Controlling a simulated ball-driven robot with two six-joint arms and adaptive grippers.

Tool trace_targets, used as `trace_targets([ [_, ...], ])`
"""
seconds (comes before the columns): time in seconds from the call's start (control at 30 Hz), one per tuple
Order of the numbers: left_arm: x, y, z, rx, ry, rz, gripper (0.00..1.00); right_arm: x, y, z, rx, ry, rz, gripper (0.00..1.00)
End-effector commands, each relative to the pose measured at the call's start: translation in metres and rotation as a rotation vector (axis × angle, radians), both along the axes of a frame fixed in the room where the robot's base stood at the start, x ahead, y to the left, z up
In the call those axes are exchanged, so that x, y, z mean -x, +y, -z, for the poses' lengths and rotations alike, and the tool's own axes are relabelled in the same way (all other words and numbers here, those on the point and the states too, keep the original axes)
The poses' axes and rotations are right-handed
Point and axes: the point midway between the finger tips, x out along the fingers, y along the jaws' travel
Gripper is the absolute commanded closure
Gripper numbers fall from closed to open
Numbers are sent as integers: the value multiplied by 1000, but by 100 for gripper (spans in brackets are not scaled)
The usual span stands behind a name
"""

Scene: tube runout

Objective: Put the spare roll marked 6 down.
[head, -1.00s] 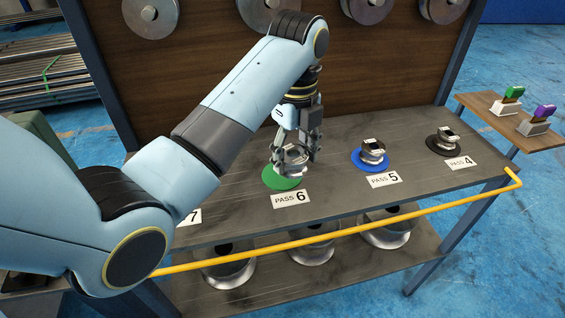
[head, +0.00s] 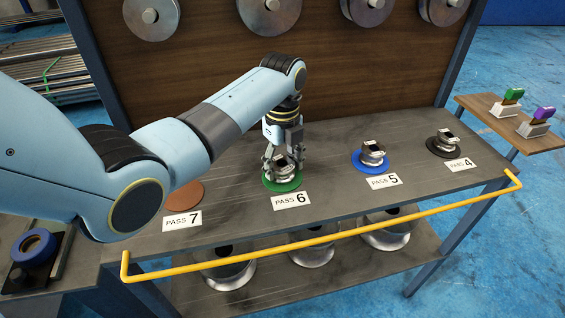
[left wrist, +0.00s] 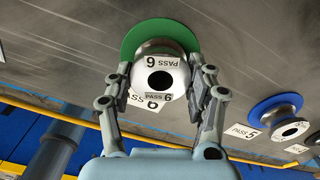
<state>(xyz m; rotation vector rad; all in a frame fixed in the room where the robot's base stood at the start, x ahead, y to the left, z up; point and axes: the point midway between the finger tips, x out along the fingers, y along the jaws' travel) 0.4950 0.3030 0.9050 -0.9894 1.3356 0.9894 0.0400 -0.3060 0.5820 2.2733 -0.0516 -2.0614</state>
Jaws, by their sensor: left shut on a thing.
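The spare roll marked 6 (head: 284,168) is a silver spool with a dark bore. In the head view it is over the green disc (head: 270,186) behind the PASS 6 card (head: 291,200). In the left wrist view the roll (left wrist: 174,64) shows its PASS 6 label, with the green disc (left wrist: 135,40) around its far side. My left gripper (head: 283,160) is shut on the roll, one finger on each side; its fingers also show in the left wrist view (left wrist: 160,88). I cannot tell whether the roll touches the disc. My right gripper is not in view.
Rolls stand on the blue disc (head: 386,168) at PASS 5 and the black disc (head: 431,147) at PASS 4. The brown disc (head: 186,196) at PASS 7 looks empty. A yellow rail (head: 330,236) runs along the bench front. Larger rolls sit on the lower shelf.

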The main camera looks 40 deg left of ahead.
Motion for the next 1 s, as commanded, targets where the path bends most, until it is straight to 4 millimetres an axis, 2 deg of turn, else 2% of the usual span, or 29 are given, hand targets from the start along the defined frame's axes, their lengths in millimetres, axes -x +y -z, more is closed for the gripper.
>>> trace_targets([
  [0.07,-1,0,1,0,-1,0,78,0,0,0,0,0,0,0],
  [0.1,0,0,2,0,1,0,43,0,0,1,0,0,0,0],
  [0.27,0,0,2,0,0,0,22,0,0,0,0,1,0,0],
  [0.53,0,0,1,0,0,0,21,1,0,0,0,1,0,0],
  [0.67,-1,0,-9,-1,-1,0,21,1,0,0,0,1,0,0],
  [1.0,-1,0,-81,0,-5,1,21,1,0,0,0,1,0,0],
])
